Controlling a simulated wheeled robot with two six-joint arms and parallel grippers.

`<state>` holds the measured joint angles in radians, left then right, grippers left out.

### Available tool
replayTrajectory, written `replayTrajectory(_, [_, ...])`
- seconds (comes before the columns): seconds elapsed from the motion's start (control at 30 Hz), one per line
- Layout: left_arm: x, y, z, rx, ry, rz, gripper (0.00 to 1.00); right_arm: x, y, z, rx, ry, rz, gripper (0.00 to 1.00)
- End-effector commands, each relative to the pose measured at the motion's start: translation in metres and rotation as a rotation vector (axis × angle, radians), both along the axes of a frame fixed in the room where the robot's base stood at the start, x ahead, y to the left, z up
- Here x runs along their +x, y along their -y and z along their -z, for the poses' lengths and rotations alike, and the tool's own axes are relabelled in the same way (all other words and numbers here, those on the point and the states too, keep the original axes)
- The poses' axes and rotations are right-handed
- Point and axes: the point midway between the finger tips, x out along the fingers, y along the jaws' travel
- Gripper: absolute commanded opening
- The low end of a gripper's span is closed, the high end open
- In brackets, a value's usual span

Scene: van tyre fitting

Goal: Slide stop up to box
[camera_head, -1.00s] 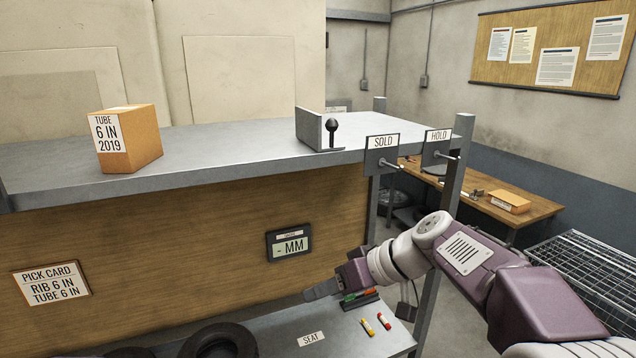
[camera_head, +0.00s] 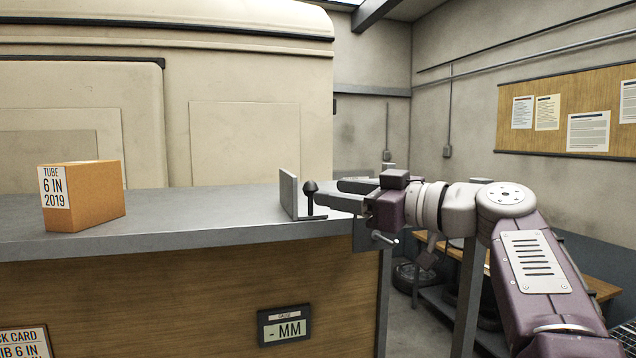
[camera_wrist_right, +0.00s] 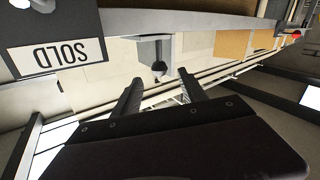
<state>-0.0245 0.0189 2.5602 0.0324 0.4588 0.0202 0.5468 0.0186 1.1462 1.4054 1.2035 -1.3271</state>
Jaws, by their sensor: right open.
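The stop is a grey metal bracket (camera_head: 288,195) with a black knob (camera_head: 310,190), standing at the right end of the grey shelf (camera_head: 200,230). The orange box (camera_head: 95,200) labelled "TUBE 6 IN 2019" sits far to its left on the same shelf, with a wide gap between. My right gripper (camera_head: 338,194) is open, its fingers pointing left at the knob from the right, close to it. In the right wrist view the open fingers (camera_wrist_right: 158,92) have the knob (camera_wrist_right: 159,69) just beyond their tips, roughly between them. My left gripper is not in view.
The shelf between box and stop is clear. A "SOLD" sign (camera_wrist_right: 62,58) hangs at the shelf's right end, close to my gripper. A gauge display (camera_head: 284,325) is on the wooden panel below. A wooden bench (camera_head: 590,285) stands behind my right arm.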

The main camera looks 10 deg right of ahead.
Motion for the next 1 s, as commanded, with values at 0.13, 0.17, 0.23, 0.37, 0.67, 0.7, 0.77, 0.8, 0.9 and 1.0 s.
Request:
replayTrajectory(0.13, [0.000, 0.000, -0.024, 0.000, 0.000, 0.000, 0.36, 0.023, -0.019, -0.006, 0.001, -0.004, -0.007, 0.50])
replayTrajectory(0.17, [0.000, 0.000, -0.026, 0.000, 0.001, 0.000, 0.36, 0.027, -0.021, -0.006, 0.001, -0.003, -0.004, 0.50])
replayTrajectory(0.23, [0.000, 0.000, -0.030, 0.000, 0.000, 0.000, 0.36, 0.034, -0.025, -0.005, 0.001, -0.002, -0.003, 0.50])
replayTrajectory(0.37, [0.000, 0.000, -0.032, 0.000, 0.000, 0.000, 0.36, 0.040, -0.029, -0.001, 0.001, -0.001, -0.001, 0.50])
replayTrajectory(0.67, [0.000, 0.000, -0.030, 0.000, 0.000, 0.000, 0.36, 0.040, -0.029, 0.000, -0.001, -0.001, 0.000, 0.25])
replayTrajectory(0.7, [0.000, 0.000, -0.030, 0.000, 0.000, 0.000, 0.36, 0.040, -0.029, 0.000, -0.001, -0.001, 0.000, 0.14])
replayTrajectory(0.77, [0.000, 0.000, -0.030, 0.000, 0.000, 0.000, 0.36, 0.040, -0.029, 0.000, -0.001, -0.001, 0.000, 0.00])
replayTrajectory(0.8, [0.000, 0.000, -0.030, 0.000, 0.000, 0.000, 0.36, 0.040, -0.029, 0.000, -0.001, -0.001, 0.000, 0.00])
replayTrajectory(0.9, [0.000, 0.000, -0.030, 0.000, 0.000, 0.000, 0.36, 0.040, -0.029, 0.000, -0.001, -0.001, 0.000, 0.00])
replayTrajectory(1.0, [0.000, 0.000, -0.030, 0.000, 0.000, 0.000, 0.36, 0.040, -0.029, 0.000, -0.001, -0.001, 0.000, 0.00])
